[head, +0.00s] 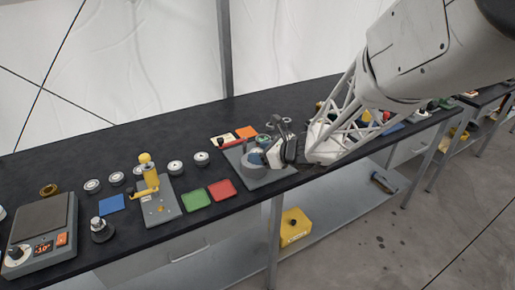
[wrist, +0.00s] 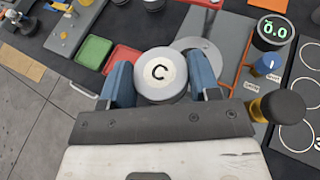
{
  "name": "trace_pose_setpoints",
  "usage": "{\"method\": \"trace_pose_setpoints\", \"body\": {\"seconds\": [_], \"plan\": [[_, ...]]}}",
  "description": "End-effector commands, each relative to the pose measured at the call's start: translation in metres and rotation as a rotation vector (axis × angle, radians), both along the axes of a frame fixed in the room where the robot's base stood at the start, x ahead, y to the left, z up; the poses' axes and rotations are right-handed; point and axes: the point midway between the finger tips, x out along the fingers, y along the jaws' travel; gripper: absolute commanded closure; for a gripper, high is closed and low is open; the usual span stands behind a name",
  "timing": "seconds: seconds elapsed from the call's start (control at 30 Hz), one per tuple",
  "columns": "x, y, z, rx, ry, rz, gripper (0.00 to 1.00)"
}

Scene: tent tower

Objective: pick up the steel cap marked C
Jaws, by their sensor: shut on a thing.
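The steel cap marked C (wrist: 160,74) is a round grey piece with a white label and a black letter C. In the wrist view it sits between the two blue fingers of my gripper (wrist: 162,82), which touch it on both sides. In the head view my gripper (head: 275,153) is over the grey fixture plate (head: 277,178) near the front of the table. The cap is hard to make out there behind the fingers. A round steel disc (wrist: 205,50) lies just beyond the cap on the plate. I cannot tell how far the cap is off the surface.
A green tray (head: 196,200) and a red tray (head: 222,190) lie left of the plate. A yellow-topped press (head: 151,178), several round caps and a scale (head: 40,232) stand further left.

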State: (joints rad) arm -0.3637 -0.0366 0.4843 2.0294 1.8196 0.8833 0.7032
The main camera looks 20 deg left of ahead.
Motion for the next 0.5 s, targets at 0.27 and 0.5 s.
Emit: {"method": "trace_pose_setpoints", "body": {"seconds": [0.27, 0.5], "plan": [[-0.041, -0.024, 0.005, 0.001, -0.001, -0.001, 0.76], [-0.068, -0.041, 0.008, 0.000, -0.001, -0.002, 0.76]]}}
